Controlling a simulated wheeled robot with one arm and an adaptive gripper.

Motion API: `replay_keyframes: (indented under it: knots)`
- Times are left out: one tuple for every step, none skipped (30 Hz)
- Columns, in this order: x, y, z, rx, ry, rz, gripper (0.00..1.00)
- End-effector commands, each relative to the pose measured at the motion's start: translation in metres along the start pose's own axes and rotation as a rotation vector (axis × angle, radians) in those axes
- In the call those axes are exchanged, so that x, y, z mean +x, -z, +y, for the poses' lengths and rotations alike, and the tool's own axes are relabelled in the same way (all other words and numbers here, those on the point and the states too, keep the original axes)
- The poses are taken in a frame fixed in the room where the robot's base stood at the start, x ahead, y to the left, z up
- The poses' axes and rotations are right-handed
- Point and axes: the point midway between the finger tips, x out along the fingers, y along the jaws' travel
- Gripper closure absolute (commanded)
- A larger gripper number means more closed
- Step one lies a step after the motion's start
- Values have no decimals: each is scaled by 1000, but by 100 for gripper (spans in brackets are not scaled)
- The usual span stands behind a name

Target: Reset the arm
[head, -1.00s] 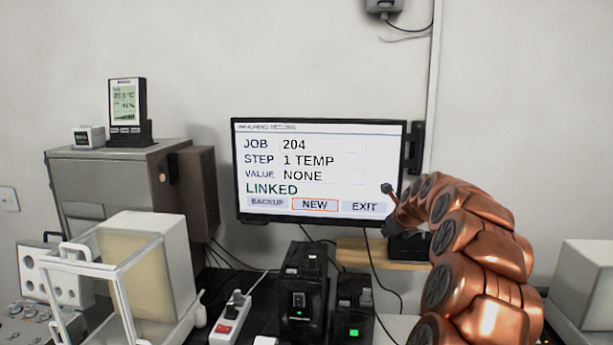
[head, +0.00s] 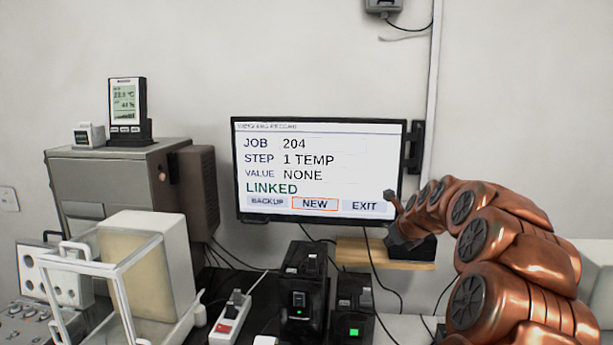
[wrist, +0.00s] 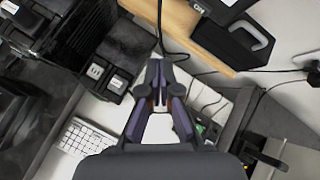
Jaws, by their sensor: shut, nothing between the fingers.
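My gripper (wrist: 158,82) shows in the wrist view with its two purple-and-dark fingers together at the tips and nothing between them. It points over the gap beside the wooden shelf (wrist: 178,25). In the head view my copper arm comes in from the lower right, and its dark end is by the lower right of the monitor. The fingers cannot be made out clearly there. The monitor (head: 318,170) reads JOB 204, STEP 1 TEMP, VALUE NONE, LINKED, with a red outline around NEW.
A glass-sided enclosure (head: 118,262) stands at the left, before a grey cabinet (head: 105,180) bearing a small display (head: 124,105). Black units (head: 303,290) and a power strip (head: 231,318) stand below the monitor. A white keyboard (wrist: 88,147) lies in the wrist view.

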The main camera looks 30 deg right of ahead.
Motion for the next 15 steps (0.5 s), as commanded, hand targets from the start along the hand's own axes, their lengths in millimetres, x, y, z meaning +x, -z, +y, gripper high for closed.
replay_keyframes:
  knots:
    - [0,1,0,0,0,0,100]
    - [0,1,0,0,0,0,100]
    - [0,1,0,0,0,0,100]
    - [0,0,0,0,0,0,100]
    - [0,0,0,0,0,0,100]
    - [0,0,0,0,0,0,100]
    - [0,0,0,0,0,0,100]
    - [0,0,0,0,1,0,100]
    - [0,0,0,0,1,0,100]
    - [0,0,0,0,1,0,100]
    - [0,0,0,0,0,0,100]
    - [0,0,0,0,1,0,100]
    - [0,0,0,-1,0,0,100]
    - [0,0,2,-6,-2,1,100]
    - [-1,-1,6,-20,-8,2,100]
